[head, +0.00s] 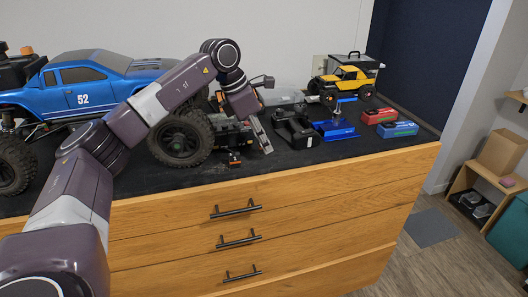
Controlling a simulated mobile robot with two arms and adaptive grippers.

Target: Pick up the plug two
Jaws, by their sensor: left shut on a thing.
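My left gripper (267,149) reaches down to the dark worktop, just right of the blue truck's front wheel. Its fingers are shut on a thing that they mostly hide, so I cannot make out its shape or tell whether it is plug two. A small black-and-orange connector (234,158) lies on the worktop left of the fingertips, near the front edge. A dark battery-like block (232,133) sits behind it, partly covered by my arm. My right gripper is not in view.
The big blue truck (84,97) fills the left. Right of my gripper are a black charger-like holder (294,126), a blue stand (335,130), red (379,116) and blue (398,129) boxes, and a yellow crawler (343,83). The front strip of the worktop is mostly clear.

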